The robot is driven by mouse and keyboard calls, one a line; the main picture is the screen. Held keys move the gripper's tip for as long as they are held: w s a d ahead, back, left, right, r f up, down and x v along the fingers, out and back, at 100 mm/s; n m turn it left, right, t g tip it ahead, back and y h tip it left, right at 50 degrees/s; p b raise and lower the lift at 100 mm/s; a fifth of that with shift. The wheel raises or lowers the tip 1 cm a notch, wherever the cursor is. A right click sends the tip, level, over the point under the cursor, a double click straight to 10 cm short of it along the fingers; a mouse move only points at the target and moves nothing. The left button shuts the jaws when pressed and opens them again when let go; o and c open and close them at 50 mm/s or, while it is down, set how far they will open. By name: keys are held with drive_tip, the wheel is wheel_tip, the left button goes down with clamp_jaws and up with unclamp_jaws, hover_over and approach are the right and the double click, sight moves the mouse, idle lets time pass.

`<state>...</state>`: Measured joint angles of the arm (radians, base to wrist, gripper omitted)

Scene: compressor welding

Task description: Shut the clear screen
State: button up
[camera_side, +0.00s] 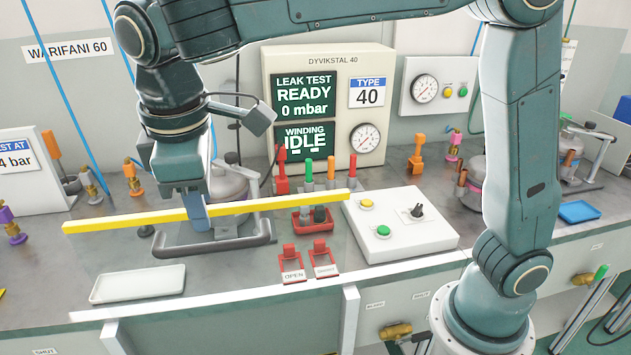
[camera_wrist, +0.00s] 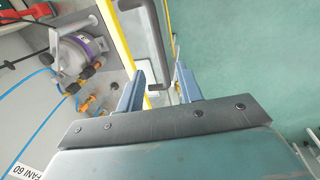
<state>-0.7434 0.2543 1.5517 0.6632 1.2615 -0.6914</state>
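The clear screen has a yellow top bar (camera_side: 110,223) and a see-through pane. It stands at the front of the bench, left of centre, and its yellow edge also shows in the wrist view (camera_wrist: 108,32). A dark bar handle (camera_side: 258,241) runs along its outer face; it also shows in the wrist view (camera_wrist: 153,35). My gripper (camera_side: 196,222) points down at the handle. In the wrist view my gripper (camera_wrist: 158,75) has its fingers apart, with one end of the handle showing between them. I cannot tell whether they touch it.
A compressor (camera_wrist: 80,55) stands on the bench behind the screen. A white tray (camera_side: 138,284) lies at the front left. Red OPEN and second labelled clips (camera_side: 305,262) and a white button box (camera_side: 398,228) are to the right. The test panel (camera_side: 322,110) reads READY and IDLE.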

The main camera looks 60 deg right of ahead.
drive_tip(key=shift+s+a+r, duration=0.15)
drive_tip(key=shift+r, duration=0.9)
drive_tip(key=shift+s+a+r, duration=0.1)
drive_tip(key=shift+r, duration=0.9)
drive_tip(key=shift+r, duration=0.1)
drive_tip(key=s+d+r+m+t, duration=0.1)
drive_tip(key=s+d+m, duration=0.15)
drive_tip(key=d, duration=0.75)
drive_tip(key=s+d+r+m+t, duration=0.1)
drive_tip(key=s+d+m, duration=0.15)
drive_tip(key=d, duration=0.75)
drive_tip(key=s+d+f+m+t+y, duration=0.1)
drive_tip(key=s+d+f+m+t, duration=0.1)
drive_tip(key=s+f, duration=0.6)
drive_tip(key=s+d+m, duration=0.1)
drive_tip(key=s+m, duration=0.1)
drive_tip(key=s, duration=0.2)
drive_tip(key=shift+s+d+f+y, duration=0.25)
drive_tip(key=shift+s+f+y, duration=0.05)
drive_tip(key=shift+s+f, duration=0.1)
